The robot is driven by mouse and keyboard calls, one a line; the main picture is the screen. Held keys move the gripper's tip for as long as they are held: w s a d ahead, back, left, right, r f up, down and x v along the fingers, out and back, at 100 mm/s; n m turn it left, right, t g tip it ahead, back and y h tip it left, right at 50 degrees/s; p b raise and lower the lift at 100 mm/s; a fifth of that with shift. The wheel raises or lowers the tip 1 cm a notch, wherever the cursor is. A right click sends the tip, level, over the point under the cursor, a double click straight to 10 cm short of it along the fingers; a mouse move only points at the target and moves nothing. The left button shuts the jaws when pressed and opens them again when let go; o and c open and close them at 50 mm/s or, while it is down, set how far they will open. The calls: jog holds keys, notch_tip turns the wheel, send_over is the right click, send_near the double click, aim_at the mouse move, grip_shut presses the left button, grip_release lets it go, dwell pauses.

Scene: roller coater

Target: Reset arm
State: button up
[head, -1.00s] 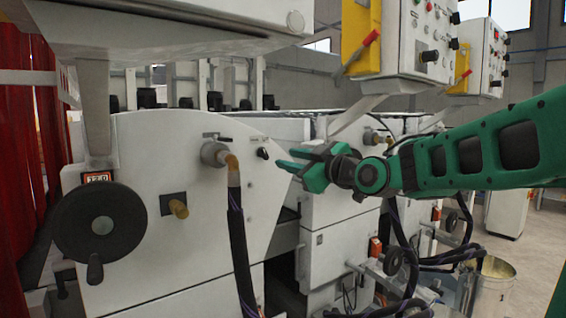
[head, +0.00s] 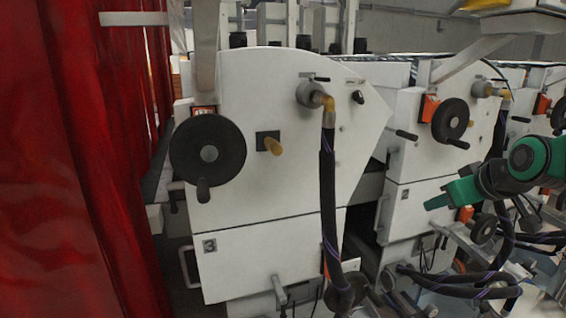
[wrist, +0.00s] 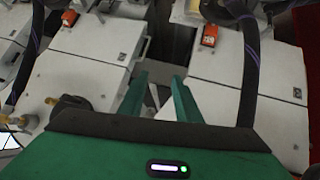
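My gripper (head: 447,196) is green and shows at the right of the head view, in front of the white machine cabinets. My arm comes in from the right edge. In the wrist view the two green fingers of my gripper (wrist: 160,88) stand apart with nothing between them. Beyond them is the dark gap between two white cabinets. The fingers touch nothing that I can make out.
A roller coater unit (head: 275,150) with a black handwheel (head: 208,158) and a hanging dark hose (head: 328,190) stands at centre left. A second handwheel (head: 451,120) is behind my gripper. A red curtain (head: 75,160) fills the left side. Hoses hang below my gripper.

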jog(key=s+d+f+m+g, duration=0.1)
jog(key=s+f+m+g, duration=0.2)
jog(key=s, duration=0.6)
jog(key=s+d+f+m+g, duration=0.1)
jog(key=s+f+m+g, duration=0.2)
jog(key=s, duration=0.6)
jog(key=s+d+f+m+g, duration=0.2)
jog(key=s+f+m+g, duration=0.1)
jog(key=s+f, duration=0.4)
jog(key=shift+s+g, duration=0.3)
jog(key=shift+s, duration=0.9)
